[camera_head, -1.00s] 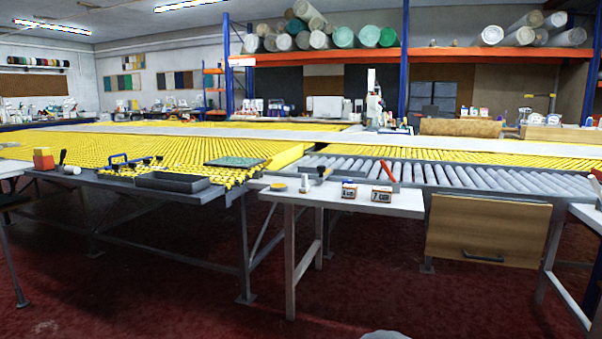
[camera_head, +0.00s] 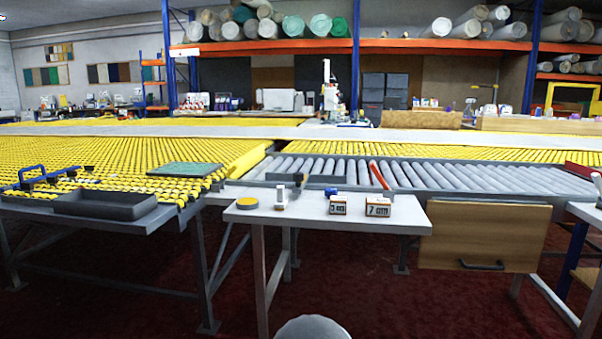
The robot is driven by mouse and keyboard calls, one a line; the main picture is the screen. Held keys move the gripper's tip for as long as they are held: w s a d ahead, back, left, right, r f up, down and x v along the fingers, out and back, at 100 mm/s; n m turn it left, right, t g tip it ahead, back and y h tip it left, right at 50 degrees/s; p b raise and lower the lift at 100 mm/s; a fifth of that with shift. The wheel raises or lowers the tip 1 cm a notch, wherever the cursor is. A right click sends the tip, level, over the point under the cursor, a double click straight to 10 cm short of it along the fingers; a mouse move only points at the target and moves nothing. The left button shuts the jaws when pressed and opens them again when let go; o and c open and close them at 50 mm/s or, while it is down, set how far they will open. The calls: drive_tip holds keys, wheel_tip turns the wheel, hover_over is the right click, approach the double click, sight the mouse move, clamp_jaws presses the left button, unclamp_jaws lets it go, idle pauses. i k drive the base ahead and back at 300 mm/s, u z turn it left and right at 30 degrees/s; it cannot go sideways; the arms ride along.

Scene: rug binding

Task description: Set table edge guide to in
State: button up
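The roller table (camera_head: 450,178) has grey rollers and a grey front rail. A red bar (camera_head: 379,176) stands tilted on its front rail, and a dark upright piece (camera_head: 300,181) is near its left end. I cannot tell which part is the table edge guide, or how it is set. A second red piece (camera_head: 584,171) lies at the right end of the rollers. My gripper is not in view.
A white side table (camera_head: 300,212) in front holds a yellow disc (camera_head: 247,202) and two small display boxes (camera_head: 378,206). A wooden panel with a handle (camera_head: 484,236) hangs beside it. Yellow roller tables (camera_head: 90,160) spread left. Red floor (camera_head: 380,300) in front is mostly open.

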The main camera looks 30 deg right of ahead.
sight(300, 179)
drive_tip(key=z, duration=0.55)
drive_tip(key=i, duration=0.8)
drive_tip(key=z, duration=0.65)
